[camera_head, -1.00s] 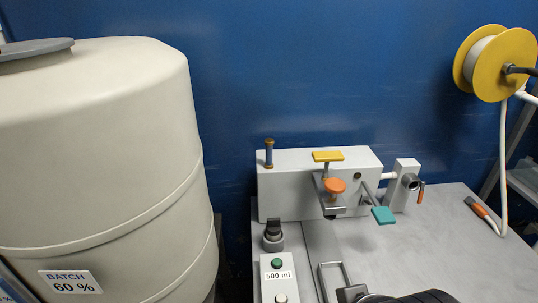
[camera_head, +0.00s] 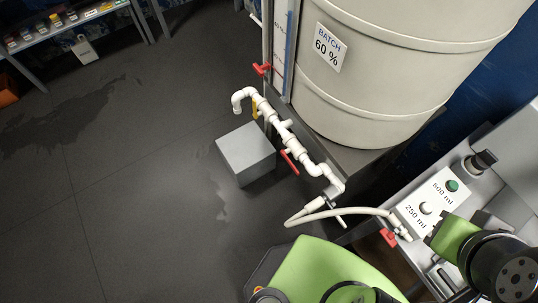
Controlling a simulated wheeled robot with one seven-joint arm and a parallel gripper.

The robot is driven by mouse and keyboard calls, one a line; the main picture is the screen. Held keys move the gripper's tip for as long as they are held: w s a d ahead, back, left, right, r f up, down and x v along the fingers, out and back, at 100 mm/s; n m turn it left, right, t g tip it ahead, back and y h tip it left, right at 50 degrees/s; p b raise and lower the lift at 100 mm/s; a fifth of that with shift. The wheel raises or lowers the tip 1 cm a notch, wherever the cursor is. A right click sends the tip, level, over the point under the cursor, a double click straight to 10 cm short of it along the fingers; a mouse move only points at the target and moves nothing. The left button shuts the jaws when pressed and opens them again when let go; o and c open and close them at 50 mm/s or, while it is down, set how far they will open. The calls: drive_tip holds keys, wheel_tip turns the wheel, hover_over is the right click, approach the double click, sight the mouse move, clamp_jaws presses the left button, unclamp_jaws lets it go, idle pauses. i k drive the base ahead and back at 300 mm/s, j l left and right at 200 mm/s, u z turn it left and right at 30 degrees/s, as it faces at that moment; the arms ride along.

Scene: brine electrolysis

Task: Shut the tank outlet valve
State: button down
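The large cream tank (camera_head: 400,75), labelled BATCH 60 %, stands at the upper right on a grey stand. White outlet pipework (camera_head: 283,132) runs along its front at the base. A red lever (camera_head: 289,162) sits on this pipe and slants down to the right. A yellow lever (camera_head: 255,107) is on the branch near the pipe's bent spout (camera_head: 238,100). Another red handle (camera_head: 262,69) is beside the sight tube. No label shows which is the outlet valve. Part of my arm shows at the lower right, but my gripper's fingertips are not in view.
A grey box (camera_head: 246,152) stands on the floor below the spout. A white hose (camera_head: 350,213) runs from the pipe to the bench at right, near another red handle (camera_head: 389,238). A control box (camera_head: 431,203) has 500 ml and 250 ml buttons. The floor at left is mostly clear.

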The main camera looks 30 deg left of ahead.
sight(284, 153)
drive_tip(key=u, duration=1.5)
